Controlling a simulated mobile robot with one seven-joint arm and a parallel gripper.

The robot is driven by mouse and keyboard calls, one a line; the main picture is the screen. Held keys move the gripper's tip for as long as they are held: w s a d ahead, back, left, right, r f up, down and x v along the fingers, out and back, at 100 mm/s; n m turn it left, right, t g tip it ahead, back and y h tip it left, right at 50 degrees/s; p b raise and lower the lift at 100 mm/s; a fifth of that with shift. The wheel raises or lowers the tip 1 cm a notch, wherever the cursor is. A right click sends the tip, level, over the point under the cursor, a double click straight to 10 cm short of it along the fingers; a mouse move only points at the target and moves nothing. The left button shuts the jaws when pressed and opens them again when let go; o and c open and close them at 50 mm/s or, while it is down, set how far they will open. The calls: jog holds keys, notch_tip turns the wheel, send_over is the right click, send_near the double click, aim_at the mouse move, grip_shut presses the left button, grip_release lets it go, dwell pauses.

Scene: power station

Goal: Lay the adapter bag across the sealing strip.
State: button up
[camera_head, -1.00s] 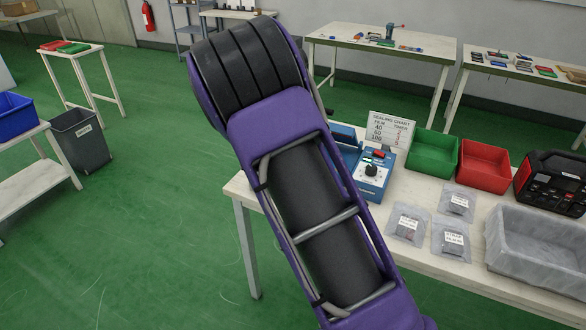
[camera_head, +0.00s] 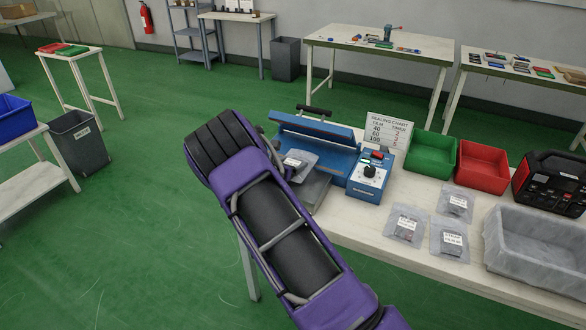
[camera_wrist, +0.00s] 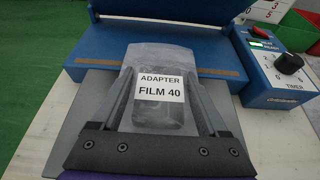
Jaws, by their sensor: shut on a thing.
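The adapter bag, a clear pouch labelled "ADAPTER FILM 40" (camera_wrist: 161,88), is held between the two dark fingers of my gripper (camera_wrist: 162,104) in the wrist view. It also shows in the head view (camera_head: 299,161), beyond my arm. The blue heat sealer (camera_head: 315,145) has its lid up. Its sealing strip (camera_wrist: 214,73) is a thin brown band along the front of the blue base. The bag's far end overlaps the strip's middle in the wrist view and hides it. I cannot tell whether the bag touches the strip.
The sealer's control box (camera_head: 370,176) with its timer knob stands right of the base. A sealing chart (camera_head: 388,132), green bin (camera_head: 435,151), red bin (camera_head: 482,165), several labelled bags and a grey tray (camera_head: 536,252) fill the table's right side.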

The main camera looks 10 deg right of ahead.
jog(key=shift+f, duration=0.95)
jog(key=shift+f, duration=0.1)
jog(key=shift+f+b, duration=0.15)
jog(key=shift+b, duration=0.15)
jog(key=o, duration=1.3)
jog(key=shift+r+p, duration=0.35)
jog(key=shift+p, duration=0.05)
jog(key=v, duration=1.2)
